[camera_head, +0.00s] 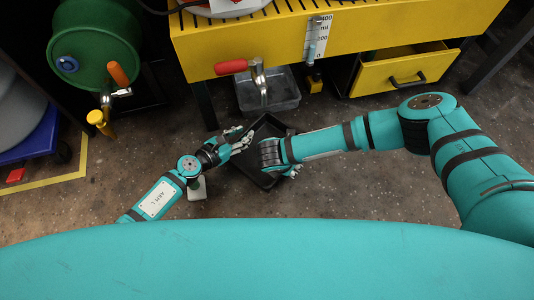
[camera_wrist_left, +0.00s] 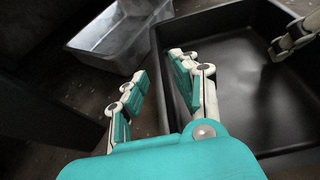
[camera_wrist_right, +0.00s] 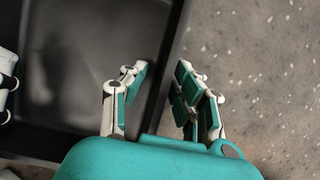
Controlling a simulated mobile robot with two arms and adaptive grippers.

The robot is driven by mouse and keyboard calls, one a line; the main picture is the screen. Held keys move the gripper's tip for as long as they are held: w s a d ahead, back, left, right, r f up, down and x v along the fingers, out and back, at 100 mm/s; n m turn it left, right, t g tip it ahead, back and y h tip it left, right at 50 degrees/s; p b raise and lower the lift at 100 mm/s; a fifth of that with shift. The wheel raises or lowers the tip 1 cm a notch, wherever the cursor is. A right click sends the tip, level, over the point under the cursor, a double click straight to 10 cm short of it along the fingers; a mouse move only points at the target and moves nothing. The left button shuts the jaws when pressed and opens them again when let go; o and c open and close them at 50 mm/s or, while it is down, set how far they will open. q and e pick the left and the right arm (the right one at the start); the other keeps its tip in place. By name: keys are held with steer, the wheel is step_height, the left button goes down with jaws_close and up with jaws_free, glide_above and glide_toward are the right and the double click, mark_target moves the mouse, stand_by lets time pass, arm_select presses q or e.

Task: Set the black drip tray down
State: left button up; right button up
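The black drip tray (camera_head: 264,179) is an empty, shallow rectangular tray low over or on the floor; I cannot tell whether its base touches. It shows in the left wrist view (camera_wrist_left: 235,75) and the right wrist view (camera_wrist_right: 75,55). My left gripper (camera_head: 243,139) is at its left wall. In the left wrist view the fingers (camera_wrist_left: 158,85) are apart, one on each side of the wall. My right gripper (camera_head: 283,165) is at the opposite wall. In the right wrist view its fingers (camera_wrist_right: 160,92) are also apart, with the wall between them.
A green drum (camera_head: 95,40) with a tap is at the upper left. An open yellow drawer (camera_head: 400,70) is at right. Floor at right is clear.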

arm_select(q)
steer(key=v, duration=0.9)
steer(key=shift+s+a, duration=0.25)
steer(key=shift+s, duration=0.1)
arm_select(e)
steer(key=shift+a+r, duration=0.1)
steer(key=shift+r, duration=0.05)
arm_select(q)
steer(key=shift+s+a+r, duration=0.25)
steer(key=shift+s+a, duration=0.05)
arm_select(e)
steer(key=v, duration=1.1)
steer(key=shift+r, duration=0.35)
